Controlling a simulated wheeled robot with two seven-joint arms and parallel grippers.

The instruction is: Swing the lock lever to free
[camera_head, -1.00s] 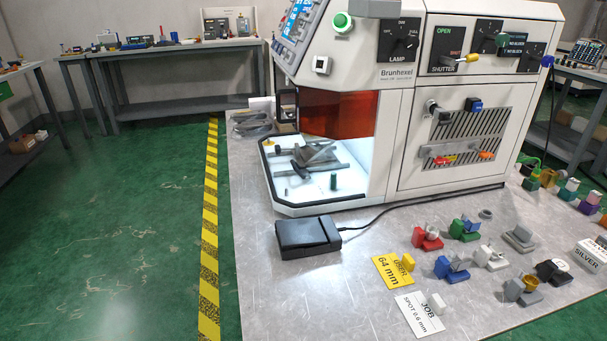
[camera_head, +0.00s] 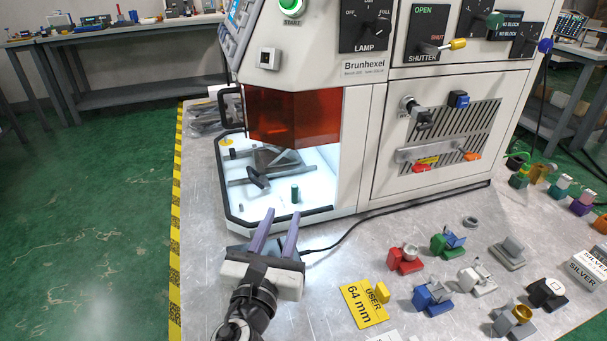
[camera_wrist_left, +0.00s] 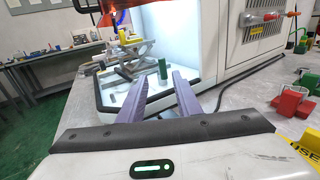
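I cannot make out for certain which part is the lock lever. Inside the lit chamber of the white Brunhexel machine (camera_head: 362,120) stands a grey jack-like mechanism (camera_head: 282,158) with a dark handle-shaped part (camera_head: 257,181) at its front. A dark green cylinder (camera_head: 295,194) stands on the chamber floor to its right. My left gripper (camera_head: 284,217) is open and empty, just outside the chamber's front edge. In the left wrist view its purple fingers (camera_wrist_left: 161,84) point at the chamber, with the green cylinder (camera_wrist_left: 162,69) beyond the gap. My right gripper is out of view.
An orange guard (camera_head: 292,118) hangs above the chamber opening. A black box with a cable (camera_head: 238,247) is mostly hidden behind my left gripper. Coloured fixtures (camera_head: 405,259) and a yellow 64 mm card (camera_head: 363,305) occupy the bench to the right.

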